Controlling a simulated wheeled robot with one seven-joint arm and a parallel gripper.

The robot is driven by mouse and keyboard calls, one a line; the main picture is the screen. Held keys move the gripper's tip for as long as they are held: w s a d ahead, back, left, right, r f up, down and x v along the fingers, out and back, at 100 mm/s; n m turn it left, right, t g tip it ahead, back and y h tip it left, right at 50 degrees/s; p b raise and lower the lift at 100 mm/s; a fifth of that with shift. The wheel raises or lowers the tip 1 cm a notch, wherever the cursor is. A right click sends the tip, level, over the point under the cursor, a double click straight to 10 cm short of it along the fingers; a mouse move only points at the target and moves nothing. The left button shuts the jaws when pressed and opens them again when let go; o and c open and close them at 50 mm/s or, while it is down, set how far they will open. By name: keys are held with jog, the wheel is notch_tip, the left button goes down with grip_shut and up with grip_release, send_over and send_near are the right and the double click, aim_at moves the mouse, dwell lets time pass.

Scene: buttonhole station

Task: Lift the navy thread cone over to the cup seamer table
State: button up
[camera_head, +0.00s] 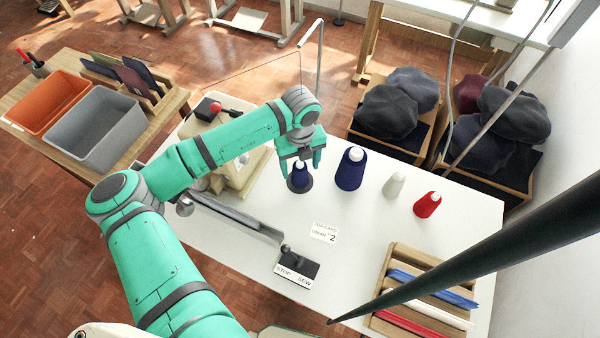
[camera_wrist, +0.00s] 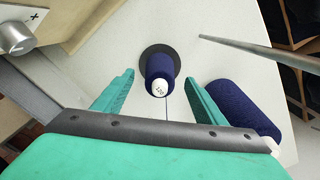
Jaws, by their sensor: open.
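A smaller navy thread cone (camera_head: 299,177) with a white top stands upright on a dark round disc (camera_head: 309,187) on the white table (camera_head: 350,270). A larger navy cone (camera_head: 350,172) stands to its right. My gripper (camera_head: 300,166) is open above the smaller cone, fingers pointing down. In the wrist view, the smaller cone (camera_wrist: 160,72) shows between and beyond the open fingers (camera_wrist: 160,80), with no clear contact. The larger cone (camera_wrist: 243,108) is just outside the right finger. I cannot tell which table is the cup seamer table.
A white cone (camera_head: 394,186) and red cone (camera_head: 427,206) stand farther right. A thin bent metal pole (camera_head: 320,55) rises behind my gripper. A STOP/SEW switch (camera_head: 297,267) and wooden rack (camera_head: 382,325) sit nearer. Grey (camera_head: 105,128) and orange (camera_head: 62,98) bins stand left.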

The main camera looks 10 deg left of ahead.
aim_at(300, 173)
notch_tip(300, 173, down, 5)
jog(key=shift+a+f, duration=0.1)
jog(key=c, duration=1.1)
jog(key=shift+c, duration=0.2)
jog(key=shift+r, duration=0.2)
notch_tip(300, 173, up, 11)
jog(key=shift+f, duration=0.15)
